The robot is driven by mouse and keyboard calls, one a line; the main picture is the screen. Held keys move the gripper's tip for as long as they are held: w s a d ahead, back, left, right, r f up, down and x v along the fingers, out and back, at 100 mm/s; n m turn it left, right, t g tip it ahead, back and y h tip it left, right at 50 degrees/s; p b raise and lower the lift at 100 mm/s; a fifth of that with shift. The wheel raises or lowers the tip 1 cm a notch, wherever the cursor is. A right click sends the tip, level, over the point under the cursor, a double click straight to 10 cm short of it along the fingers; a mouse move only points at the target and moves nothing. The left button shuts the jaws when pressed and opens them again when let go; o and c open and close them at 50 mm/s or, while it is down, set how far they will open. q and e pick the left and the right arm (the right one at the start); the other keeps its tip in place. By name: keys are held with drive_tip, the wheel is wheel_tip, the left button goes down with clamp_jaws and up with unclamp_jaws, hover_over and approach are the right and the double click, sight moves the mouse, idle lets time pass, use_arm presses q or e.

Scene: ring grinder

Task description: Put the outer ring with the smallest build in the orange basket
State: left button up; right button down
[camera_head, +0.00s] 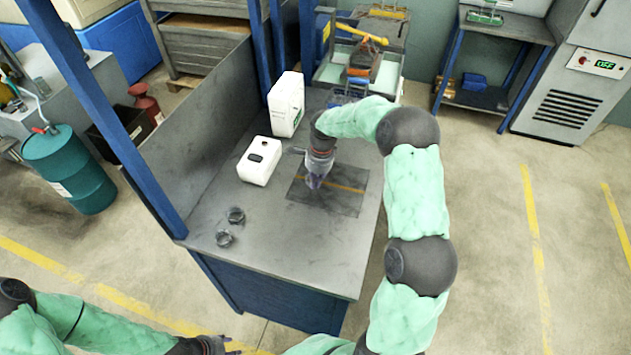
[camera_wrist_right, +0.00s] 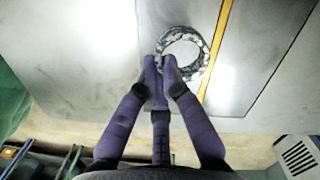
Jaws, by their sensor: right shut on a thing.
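My right gripper (camera_head: 315,183) points down over the dark mat on the workbench. In the right wrist view its purple fingers (camera_wrist_right: 163,68) are shut on the near left edge of a grey outer ring (camera_wrist_right: 201,45). Whether the ring touches the mat is hard to tell. Two other dark grey rings, (camera_head: 236,215) and (camera_head: 224,239), lie on the bench to the left, near its front. My left gripper (camera_head: 222,345) is at the bottom edge of the head view, below the bench front and partly cut off. I cannot make out an orange basket clearly.
The dark mat (camera_head: 346,203) has a yellow stripe. A blue post (camera_head: 100,110) rises at the bench's left side. A cart with an orange item (camera_head: 364,60) stands beyond the bench.

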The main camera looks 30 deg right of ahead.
drive_tip(key=s+a+r+p, duration=0.1)
drive_tip(key=s+a+r, duration=0.5)
drive_tip(key=s, duration=0.3)
drive_tip(key=shift+s+a+r, duration=0.15)
drive_tip(key=shift+s+r, duration=0.15)
drive_tip(key=shift+r, duration=0.1)
drive_tip(key=shift+a, duration=0.1)
